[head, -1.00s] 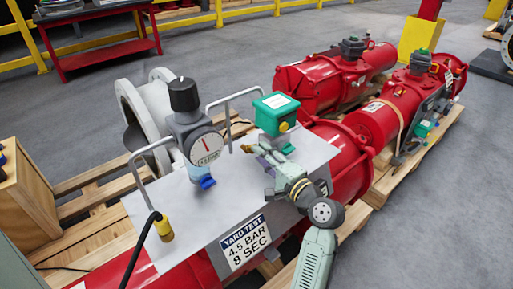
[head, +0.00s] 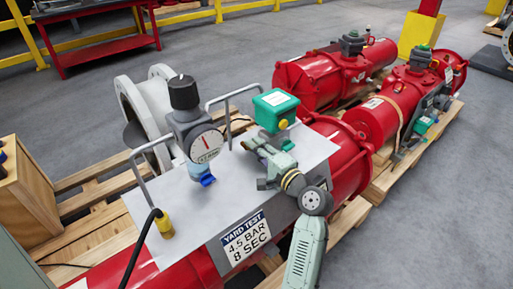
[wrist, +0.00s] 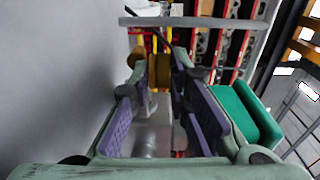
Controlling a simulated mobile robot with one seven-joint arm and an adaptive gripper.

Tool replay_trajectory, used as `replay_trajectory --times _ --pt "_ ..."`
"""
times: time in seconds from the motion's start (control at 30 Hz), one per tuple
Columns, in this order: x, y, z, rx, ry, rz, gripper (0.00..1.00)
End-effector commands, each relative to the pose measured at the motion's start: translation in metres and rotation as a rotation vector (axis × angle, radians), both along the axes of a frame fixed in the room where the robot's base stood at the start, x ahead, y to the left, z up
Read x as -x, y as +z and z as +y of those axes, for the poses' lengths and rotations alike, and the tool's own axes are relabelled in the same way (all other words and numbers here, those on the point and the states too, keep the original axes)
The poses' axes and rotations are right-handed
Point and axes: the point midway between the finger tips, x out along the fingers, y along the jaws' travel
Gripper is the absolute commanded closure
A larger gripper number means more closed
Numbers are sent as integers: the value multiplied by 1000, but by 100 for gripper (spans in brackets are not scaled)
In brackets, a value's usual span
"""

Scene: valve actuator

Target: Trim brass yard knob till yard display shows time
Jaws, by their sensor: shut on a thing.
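My gripper (head: 254,146) is at the panel's right part, beside the green box (head: 276,108). In the wrist view its purple-padded fingers (wrist: 160,75) are closed around a brass knob (wrist: 159,70), which they partly cover. In the head view the gripper hides most of the knob. The green box also shows right of the fingers in the wrist view (wrist: 245,115). A regulator with a round gauge (head: 205,146) stands left of my gripper; its small readout is too small to read. A sign (head: 246,238) says YARD TEST, 4.5 BAR, 8 SEC.
Two upright grey handles (head: 235,95) (head: 150,160) rise from the grey panel (head: 175,210). A black cable with a yellow plug (head: 164,225) is at its left. Red actuators (head: 335,80) lie on pallets behind. Open floor (head: 440,220) is at right.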

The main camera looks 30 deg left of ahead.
Motion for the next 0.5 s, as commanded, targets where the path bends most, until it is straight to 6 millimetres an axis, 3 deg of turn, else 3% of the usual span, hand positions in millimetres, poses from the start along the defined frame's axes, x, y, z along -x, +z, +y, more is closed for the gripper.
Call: replay_trajectory --times 0.27,0.5 --pt "-1 5 -1 -7 0 -6 100" --pt "-4 5 -1 -9 109 -8 100"
